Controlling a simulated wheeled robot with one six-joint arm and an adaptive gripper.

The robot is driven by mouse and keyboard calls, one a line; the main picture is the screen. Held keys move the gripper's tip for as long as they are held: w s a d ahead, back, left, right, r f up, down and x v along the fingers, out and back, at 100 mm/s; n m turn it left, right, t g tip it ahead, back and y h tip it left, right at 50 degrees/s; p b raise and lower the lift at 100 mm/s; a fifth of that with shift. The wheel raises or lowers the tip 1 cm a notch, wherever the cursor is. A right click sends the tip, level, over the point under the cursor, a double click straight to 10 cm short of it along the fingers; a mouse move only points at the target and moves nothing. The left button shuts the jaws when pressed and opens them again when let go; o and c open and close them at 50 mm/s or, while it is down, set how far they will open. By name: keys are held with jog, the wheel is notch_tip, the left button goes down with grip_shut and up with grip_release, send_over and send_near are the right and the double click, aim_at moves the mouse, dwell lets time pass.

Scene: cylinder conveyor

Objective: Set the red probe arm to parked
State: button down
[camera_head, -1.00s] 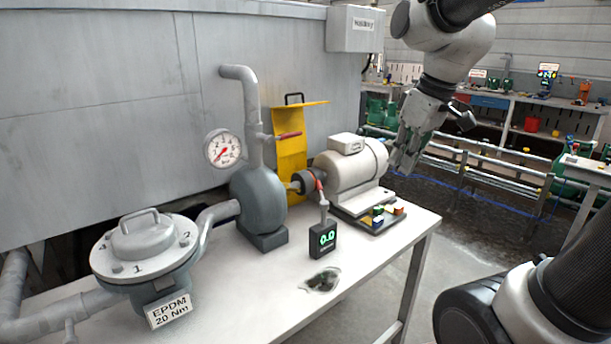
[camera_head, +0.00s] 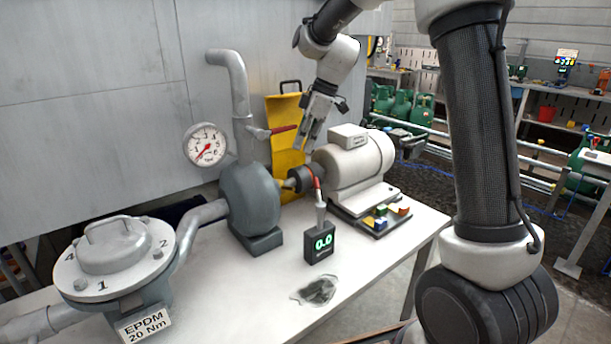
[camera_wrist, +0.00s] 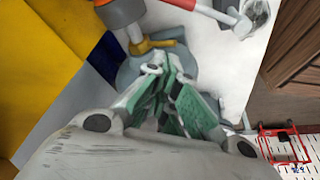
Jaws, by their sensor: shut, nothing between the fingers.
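The red probe arm (camera_head: 316,180) curves beside the dark coupling between the pump (camera_head: 250,205) and the motor (camera_head: 355,160). In the wrist view a red bar (camera_wrist: 205,8), seemingly this arm, runs along the top edge to a pale joint. My gripper (camera_head: 307,148) is above and behind the coupling, pointing down, apart from the arm as far as I can see. In the wrist view its green-padded fingers (camera_wrist: 170,92) are together and empty.
A red valve lever (camera_head: 283,128) sticks out from the vertical pipe, close left of my gripper. A yellow panel (camera_head: 283,108) stands behind. A round-lidded housing (camera_head: 105,258) is at front left. Small coloured blocks (camera_head: 381,210) lie by the motor. The front tabletop is mostly clear.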

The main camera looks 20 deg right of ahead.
aim_at(318, 193)
jog(key=shift+f, duration=0.1)
jog(key=shift+s+d+f, duration=0.1)
jog(key=shift+d+f, duration=0.05)
jog(key=shift+f, duration=2.35)
jog(key=shift+d+f, duration=0.1)
jog(key=shift+f, duration=2.4)
jog(key=shift+d, duration=0.1)
